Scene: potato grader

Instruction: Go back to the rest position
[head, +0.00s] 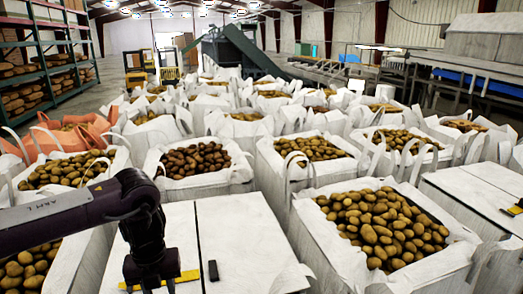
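My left arm comes in from the left, and its dark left gripper (150,286) points down over a white flat-topped surface (245,235) at the lower middle. Its lower end is at the bottom edge of the picture, and the fingertips are not clearly shown, so I cannot tell if it is open or shut. A yellow strip (188,276) lies on the white top by the gripper; I cannot tell if they touch. A small black block (213,270) lies just to its right. My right gripper is not in view.
White bulk bags of potatoes (385,225) stand close around, with several more rows behind. Another white top (475,195) with a yellow and black item (514,208) is at the right. Green shelving (45,60) is at the back left, a conveyor (245,48) at the back.

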